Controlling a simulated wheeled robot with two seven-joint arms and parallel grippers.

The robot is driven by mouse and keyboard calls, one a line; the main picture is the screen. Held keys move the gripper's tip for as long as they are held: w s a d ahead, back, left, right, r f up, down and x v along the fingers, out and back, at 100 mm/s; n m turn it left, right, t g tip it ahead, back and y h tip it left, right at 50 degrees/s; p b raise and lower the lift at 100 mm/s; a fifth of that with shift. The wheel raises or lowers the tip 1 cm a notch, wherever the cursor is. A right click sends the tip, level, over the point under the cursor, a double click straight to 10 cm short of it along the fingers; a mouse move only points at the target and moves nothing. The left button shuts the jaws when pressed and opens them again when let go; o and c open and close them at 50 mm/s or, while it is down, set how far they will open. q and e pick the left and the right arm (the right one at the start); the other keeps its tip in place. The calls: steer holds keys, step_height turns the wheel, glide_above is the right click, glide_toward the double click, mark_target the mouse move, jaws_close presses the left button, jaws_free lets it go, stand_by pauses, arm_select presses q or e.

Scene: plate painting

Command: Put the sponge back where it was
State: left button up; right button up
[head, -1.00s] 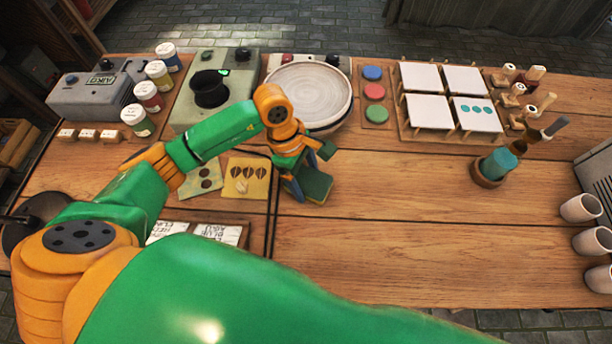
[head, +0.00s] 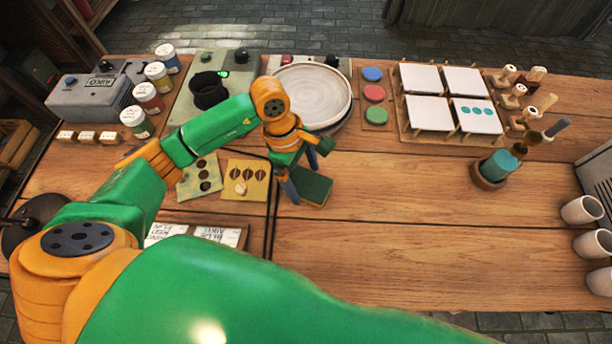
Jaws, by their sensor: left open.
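The sponge (head: 313,188), a dark green block, lies on the wooden table just right of the dark mat edge. My left gripper (head: 303,177) is open, fingers pointing down, right at the sponge. One finger is at its left end and the other is behind its far side. The gripper partly covers the sponge, and I cannot tell whether the fingers touch it. My right gripper is not in view.
The turntable (head: 318,92) stands behind my gripper. Stencil cards (head: 247,170) lie left of it. Coloured pads (head: 375,94), white tiles (head: 463,80) and a brush cup (head: 490,170) are to the right. Cups (head: 580,210) stand at the right edge. The middle-right table (head: 400,220) is clear.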

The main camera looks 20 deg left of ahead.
arm_select(q)
steer(key=v, duration=1)
steer(key=shift+r+b, duration=0.35)
steer(key=shift+b, duration=0.05)
steer(key=shift+s+a, duration=0.1)
steer(key=shift+s, duration=0.05)
